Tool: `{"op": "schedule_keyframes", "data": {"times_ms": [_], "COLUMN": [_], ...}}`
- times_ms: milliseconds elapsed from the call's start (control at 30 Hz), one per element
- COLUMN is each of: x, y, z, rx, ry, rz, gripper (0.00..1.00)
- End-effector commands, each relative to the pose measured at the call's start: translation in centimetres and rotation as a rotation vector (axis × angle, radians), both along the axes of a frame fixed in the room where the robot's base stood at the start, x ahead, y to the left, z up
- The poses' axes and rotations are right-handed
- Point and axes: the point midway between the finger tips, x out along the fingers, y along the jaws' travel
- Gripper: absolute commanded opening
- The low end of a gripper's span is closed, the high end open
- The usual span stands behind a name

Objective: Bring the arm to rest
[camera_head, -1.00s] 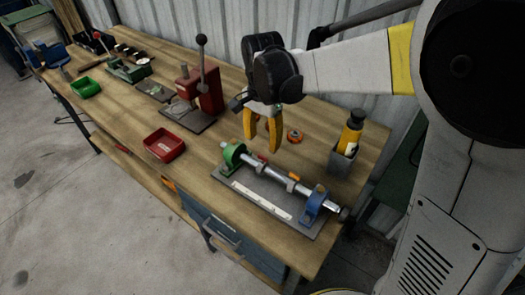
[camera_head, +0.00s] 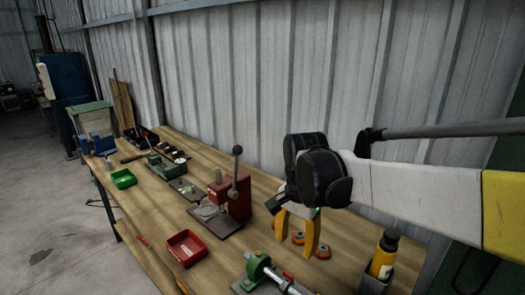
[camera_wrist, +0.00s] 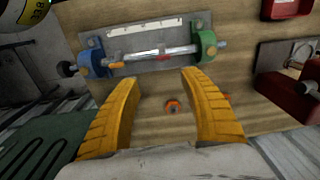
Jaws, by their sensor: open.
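My gripper (camera_head: 296,232) has two yellow fingers and hangs above the wooden workbench (camera_head: 155,215), pointing down. The fingers are spread apart with nothing between them. It also shows in the wrist view (camera_wrist: 160,100), with a small orange ring-like part (camera_wrist: 172,106) on the bench seen between the fingers. In the head view, orange parts (camera_head: 298,238) lie by the fingers. A shaft fixture with a green bracket (camera_head: 257,266) stands in front of the gripper; the wrist view shows its blue bracket (camera_wrist: 93,58) and steel shaft (camera_wrist: 150,55).
A red lever press (camera_head: 237,195) stands left of the gripper. A yellow bottle (camera_head: 384,255) stands in a grey holder (camera_head: 374,284) at right. The corrugated wall (camera_head: 290,90) is behind.

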Motion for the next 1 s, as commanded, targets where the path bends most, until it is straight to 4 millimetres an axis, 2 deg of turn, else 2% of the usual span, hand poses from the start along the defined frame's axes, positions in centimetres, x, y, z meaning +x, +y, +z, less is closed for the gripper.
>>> {"op": "schedule_keyframes", "data": {"times_ms": [233,500,700,1000], "x": [-6.3,-12.5,-14.6,-14.9], "y": [-4.4,-8.0,-9.2,-9.4], "z": [1.4,-0.1,-1.5,-1.7], "rx": [-0.019,-0.146,-0.232,-0.253], "ry": [-0.214,-0.448,-0.534,-0.551], "rz": [0.263,0.557,0.677,0.703], "gripper": [0.52,0.52,0.52,0.52]}}
